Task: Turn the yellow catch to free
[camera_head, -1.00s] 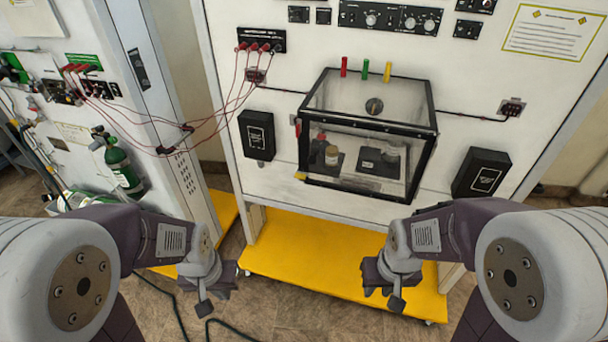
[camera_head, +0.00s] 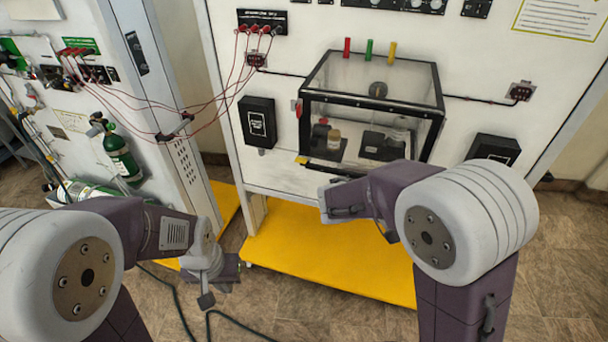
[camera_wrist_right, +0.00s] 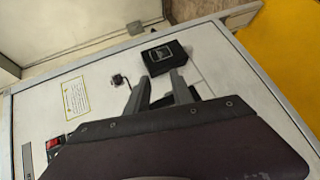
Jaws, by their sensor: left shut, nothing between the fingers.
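The yellow catch (camera_head: 301,160) is a small yellow piece at the lower left front corner of a clear, black-framed box (camera_head: 372,75) on the white panel. Its exact angle is too small to tell. My left gripper (camera_head: 228,270) is shut and empty, low to the left of the box and well apart from the catch. My right arm reaches in front of the panel below the box, its wrist just below and right of the catch. Its fingers are hidden in the head view. In the right wrist view my right gripper (camera_wrist_right: 158,92) has its two grey fingers apart, nothing visible between them.
Two jars and dark blocks stand inside the box. Black boxes (camera_head: 258,122) (camera_head: 493,149) flank it on the panel. Red leads (camera_head: 215,100) hang at the left by a green cylinder (camera_head: 121,160). A yellow platform (camera_head: 330,260) lies below the panel.

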